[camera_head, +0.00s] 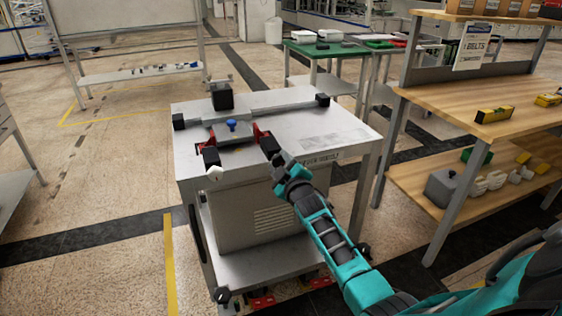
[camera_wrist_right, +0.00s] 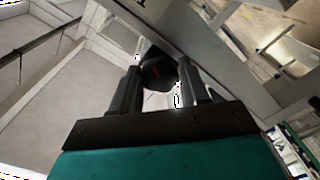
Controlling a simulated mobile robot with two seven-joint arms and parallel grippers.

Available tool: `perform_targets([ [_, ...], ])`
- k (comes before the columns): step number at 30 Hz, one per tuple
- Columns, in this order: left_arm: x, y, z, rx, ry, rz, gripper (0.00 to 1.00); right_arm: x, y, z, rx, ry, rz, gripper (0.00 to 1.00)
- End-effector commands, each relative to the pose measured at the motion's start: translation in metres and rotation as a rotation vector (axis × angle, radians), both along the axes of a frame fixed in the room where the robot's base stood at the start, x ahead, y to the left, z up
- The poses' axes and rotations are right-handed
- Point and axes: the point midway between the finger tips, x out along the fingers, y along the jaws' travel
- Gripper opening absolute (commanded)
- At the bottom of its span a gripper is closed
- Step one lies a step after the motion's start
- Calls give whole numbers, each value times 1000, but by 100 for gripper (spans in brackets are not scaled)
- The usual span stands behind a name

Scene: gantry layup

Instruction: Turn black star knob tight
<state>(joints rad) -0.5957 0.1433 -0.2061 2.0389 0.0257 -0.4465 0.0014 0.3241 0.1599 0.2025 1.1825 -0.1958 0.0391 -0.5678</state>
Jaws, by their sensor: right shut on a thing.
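My right gripper (camera_head: 274,156) reaches in from the lower right to the front edge of the grey metal bench (camera_head: 345,122). In the right wrist view its two dark fingers (camera_wrist_right: 160,88) are shut on the black star knob (camera_wrist_right: 158,70), which sits between them near the fingertips. A small red mark shows on the knob. In the head view the gripper is at the black end piece (camera_head: 268,145) on the bench's front edge, and the knob cannot be told apart there. My left gripper is in neither view.
On the bench are a fixture with a blue knob (camera_head: 232,125), red clamps (camera_head: 211,138), a tall black block (camera_head: 221,96) and a white knob (camera_head: 214,173) at the front edge. A wooden shelf bench (camera_head: 500,90) stands right. Open floor lies left.

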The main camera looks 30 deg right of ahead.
Motion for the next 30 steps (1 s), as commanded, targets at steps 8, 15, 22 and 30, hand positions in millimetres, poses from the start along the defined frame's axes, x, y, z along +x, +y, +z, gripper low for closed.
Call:
perform_targets([
  [8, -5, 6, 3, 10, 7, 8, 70, 0, 1, 1, 258, -61, 0, 14],
  [15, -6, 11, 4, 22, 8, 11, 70, 0, 1, 0, 480, -112, 0, 14],
  [22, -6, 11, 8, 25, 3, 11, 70, 0, 1, -1, 674, -160, -1, 14],
  [30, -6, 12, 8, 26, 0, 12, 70, 0, 1, -1, 844, -201, 1, 14],
])
